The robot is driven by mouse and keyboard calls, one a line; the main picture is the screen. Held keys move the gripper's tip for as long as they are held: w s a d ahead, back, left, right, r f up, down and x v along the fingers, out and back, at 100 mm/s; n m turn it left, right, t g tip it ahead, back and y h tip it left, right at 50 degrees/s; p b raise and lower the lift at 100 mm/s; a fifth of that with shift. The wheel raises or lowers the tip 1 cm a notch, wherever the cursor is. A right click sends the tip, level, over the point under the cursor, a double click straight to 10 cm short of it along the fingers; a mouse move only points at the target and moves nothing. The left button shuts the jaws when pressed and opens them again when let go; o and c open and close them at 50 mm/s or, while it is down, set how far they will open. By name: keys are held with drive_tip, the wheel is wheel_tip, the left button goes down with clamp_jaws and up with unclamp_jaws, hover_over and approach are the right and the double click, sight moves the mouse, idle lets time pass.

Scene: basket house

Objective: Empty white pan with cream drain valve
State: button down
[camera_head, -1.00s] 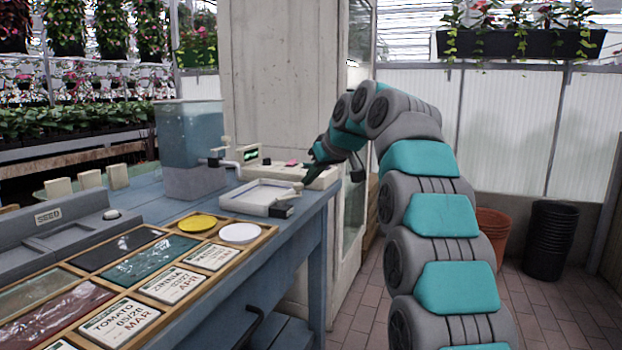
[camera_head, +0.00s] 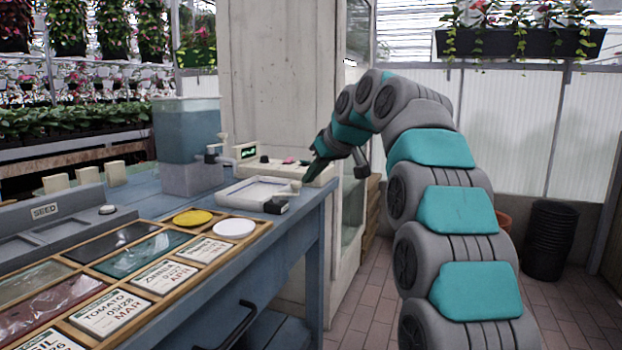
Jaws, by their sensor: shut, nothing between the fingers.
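The white pan (camera_head: 236,190) is a shallow rectangular tray on the blue table, near its right edge, below the tap of the water tank. A small cream piece, which looks like the drain valve (camera_head: 295,186), sits at the pan's right corner beside a dark block (camera_head: 276,206). My gripper (camera_head: 312,174) is shut and empty. It points down just above and right of the cream piece, in front of the cream control panel. I cannot tell whether it touches anything. Whether liquid is in the pan is hard to tell.
A clear water tank (camera_head: 187,130) with a tap (camera_head: 217,155) stands behind the pan. A cream control panel (camera_head: 268,166) with a green display is behind on the right. A wooden tray (camera_head: 172,301) with seed packets, a yellow disc (camera_head: 193,217) and a white disc (camera_head: 234,228) lies in front.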

drive_tip(key=s+d+r+p, duration=0.1)
drive_tip(key=s+d+r, duration=0.3)
drive_tip(key=d+r, duration=0.3)
drive_tip(key=shift+d, duration=0.35)
